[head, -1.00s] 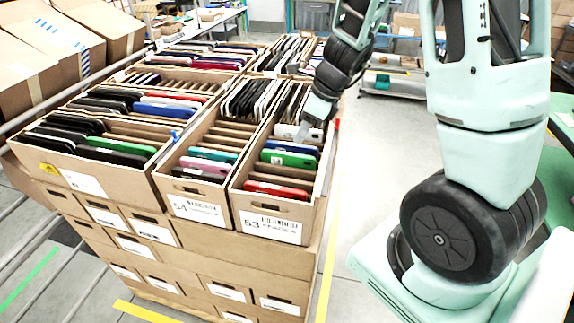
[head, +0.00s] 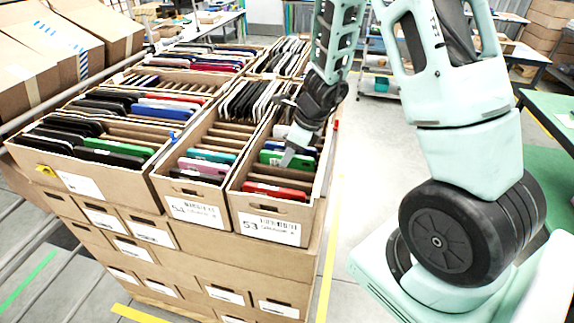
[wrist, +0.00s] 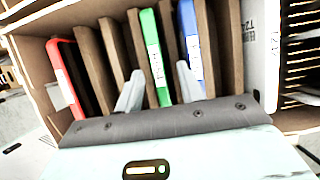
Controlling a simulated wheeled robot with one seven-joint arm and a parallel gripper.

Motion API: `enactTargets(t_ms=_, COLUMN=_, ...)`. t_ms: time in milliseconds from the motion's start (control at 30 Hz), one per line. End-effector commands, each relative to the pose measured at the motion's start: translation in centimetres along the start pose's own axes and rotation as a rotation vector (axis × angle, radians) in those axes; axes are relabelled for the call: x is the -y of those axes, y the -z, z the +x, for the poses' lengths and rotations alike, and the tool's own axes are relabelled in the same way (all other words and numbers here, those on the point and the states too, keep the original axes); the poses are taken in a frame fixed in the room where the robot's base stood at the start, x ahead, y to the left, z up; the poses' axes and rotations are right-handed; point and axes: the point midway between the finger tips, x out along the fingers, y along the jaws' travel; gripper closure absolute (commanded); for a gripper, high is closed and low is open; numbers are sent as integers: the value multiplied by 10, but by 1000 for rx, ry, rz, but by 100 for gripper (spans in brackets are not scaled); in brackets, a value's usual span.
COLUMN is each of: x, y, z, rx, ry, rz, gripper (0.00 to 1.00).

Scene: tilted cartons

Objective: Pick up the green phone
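The green phone (head: 271,158) stands on edge among cardboard dividers in the front part of carton 53 (head: 272,229), partly hidden by my gripper in the head view. In the wrist view the green phone (wrist: 152,55) carries a white label. My gripper (head: 289,160) is over the carton. In the wrist view my gripper (wrist: 159,72) is open, one finger on each side of the green phone with gaps to it. A divider also lies between the fingers. I cannot tell how deep the fingertips reach.
A blue phone (wrist: 192,45) stands just right of the right finger, a red phone (wrist: 62,72) farther left. A white phone (wrist: 262,50) is beyond the blue one. Carton 54 (head: 196,213) adjoins on the left.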

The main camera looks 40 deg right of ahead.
Motion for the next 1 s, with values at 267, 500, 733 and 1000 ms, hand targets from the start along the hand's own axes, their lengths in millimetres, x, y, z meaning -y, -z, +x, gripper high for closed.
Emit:
enactTargets(t_ms=267, x=0, y=0, z=0, rx=1, ry=0, rz=0, gripper=100)
enactTargets(t_ms=500, x=0, y=-3, z=-5, rx=2, ry=1, rz=0, gripper=100)
enactTargets(t_ms=733, x=0, y=-19, z=-42, rx=4, ry=3, rz=-5, gripper=100)
enactTargets(t_ms=1000, x=0, y=-35, z=-83, rx=3, ry=1, rz=-2, gripper=100)
